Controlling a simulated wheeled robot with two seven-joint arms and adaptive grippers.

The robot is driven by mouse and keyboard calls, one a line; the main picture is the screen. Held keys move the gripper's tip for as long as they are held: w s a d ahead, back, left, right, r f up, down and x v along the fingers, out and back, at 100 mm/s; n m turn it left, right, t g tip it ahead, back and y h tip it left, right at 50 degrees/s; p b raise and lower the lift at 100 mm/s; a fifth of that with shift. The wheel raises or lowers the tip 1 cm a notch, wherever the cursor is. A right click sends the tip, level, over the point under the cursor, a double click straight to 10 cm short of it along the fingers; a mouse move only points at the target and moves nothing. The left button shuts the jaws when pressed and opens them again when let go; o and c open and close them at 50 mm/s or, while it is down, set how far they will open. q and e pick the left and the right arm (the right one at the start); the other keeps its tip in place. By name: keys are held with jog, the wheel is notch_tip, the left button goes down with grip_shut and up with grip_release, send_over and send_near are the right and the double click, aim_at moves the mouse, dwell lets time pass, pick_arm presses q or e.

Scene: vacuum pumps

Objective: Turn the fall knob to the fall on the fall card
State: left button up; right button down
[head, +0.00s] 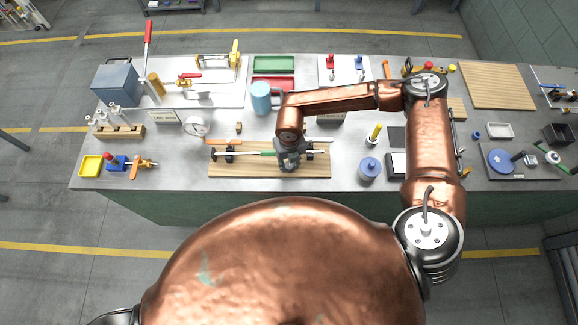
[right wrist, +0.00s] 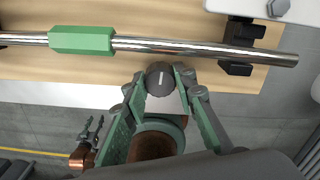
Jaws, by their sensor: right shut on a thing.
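The fall knob (right wrist: 160,77) is a small dark round knob with a short pale mark on its face. In the right wrist view it sits between the fingertips of my right gripper (right wrist: 160,92), which is shut on it. In the head view my right gripper (head: 289,158) is over the wooden board (head: 315,171) near the front of the bench, and it hides the knob. A steel rod with a green hexagonal sleeve (right wrist: 82,41) lies beside the knob on black supports (right wrist: 240,48). I cannot make out which card is the fall card.
A round white dial (head: 197,127), a light-blue mug (head: 262,98) and a small sign (head: 165,117) stand behind the board to the left. A blue-grey canister (head: 369,169) stands to its right. The bench front edge is close to the board.

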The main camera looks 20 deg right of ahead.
jog(key=c, duration=1.5)
grip_release()
jog(key=shift+c, duration=0.2)
jog(key=shift+r+p, duration=0.1)
jog(key=shift+p, duration=0.25)
jog(key=shift+r+p, duration=0.45)
jog(key=shift+r, duration=0.45)
jog(key=shift+r, duration=0.1)
notch_tip(320, 180, up, 2)
jog(key=shift+r+p, duration=0.1)
jog(key=shift+p, duration=0.5)
jog(key=shift+r+p, duration=0.75)
jog(key=shift+r, duration=1.1)
jog(key=shift+a+f, duration=0.1)
